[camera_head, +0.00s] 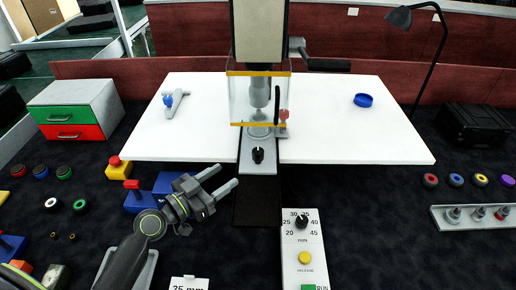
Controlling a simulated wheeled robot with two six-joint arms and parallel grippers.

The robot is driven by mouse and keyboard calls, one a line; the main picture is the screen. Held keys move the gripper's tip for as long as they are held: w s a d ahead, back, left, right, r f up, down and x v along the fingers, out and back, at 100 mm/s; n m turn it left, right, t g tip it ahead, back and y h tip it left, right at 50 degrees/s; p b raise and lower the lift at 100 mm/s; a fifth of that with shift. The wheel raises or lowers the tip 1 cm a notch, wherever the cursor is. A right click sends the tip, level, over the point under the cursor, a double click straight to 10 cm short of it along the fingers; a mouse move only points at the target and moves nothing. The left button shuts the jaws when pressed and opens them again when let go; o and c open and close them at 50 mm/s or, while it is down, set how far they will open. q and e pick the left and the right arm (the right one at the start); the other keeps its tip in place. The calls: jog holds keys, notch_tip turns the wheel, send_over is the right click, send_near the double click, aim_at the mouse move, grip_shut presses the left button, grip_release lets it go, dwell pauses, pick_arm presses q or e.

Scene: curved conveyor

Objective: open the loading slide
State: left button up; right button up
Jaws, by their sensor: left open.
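The loading slide appears to be the grey plate (259,168) with a black knob (258,155) on top, at the front of the press in the middle of the white table. It runs back under the press's clear guard (240,98), which has yellow edges. My left gripper (228,175) is open and empty, left of the slide and a little nearer to me, with its two fingers pointing up and right. It is apart from the knob. My right gripper is not in view.
A control panel (302,270) with a dial and yellow button stands front right of the slide. A blue ring (363,100) lies on the white table (340,140), whose right side is mostly clear.

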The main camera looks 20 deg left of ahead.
aim_at(254, 156)
pick_arm(q)
jog(key=p+x, duration=0.2)
jog(key=x, duration=0.7)
jog(key=shift+r+p, duration=0.1)
jog(key=shift+p, duration=0.3)
jog(key=p+x, duration=0.1)
jog(key=x, duration=0.2)
jog(key=shift+w, duration=0.15)
jog(key=shift+w+d, duration=0.3)
jog(key=shift+w, duration=0.15)
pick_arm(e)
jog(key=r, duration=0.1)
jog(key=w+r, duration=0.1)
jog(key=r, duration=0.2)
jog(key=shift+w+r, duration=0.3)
pick_arm(q)
jog(key=shift+c, duration=0.4)
grip_shut()
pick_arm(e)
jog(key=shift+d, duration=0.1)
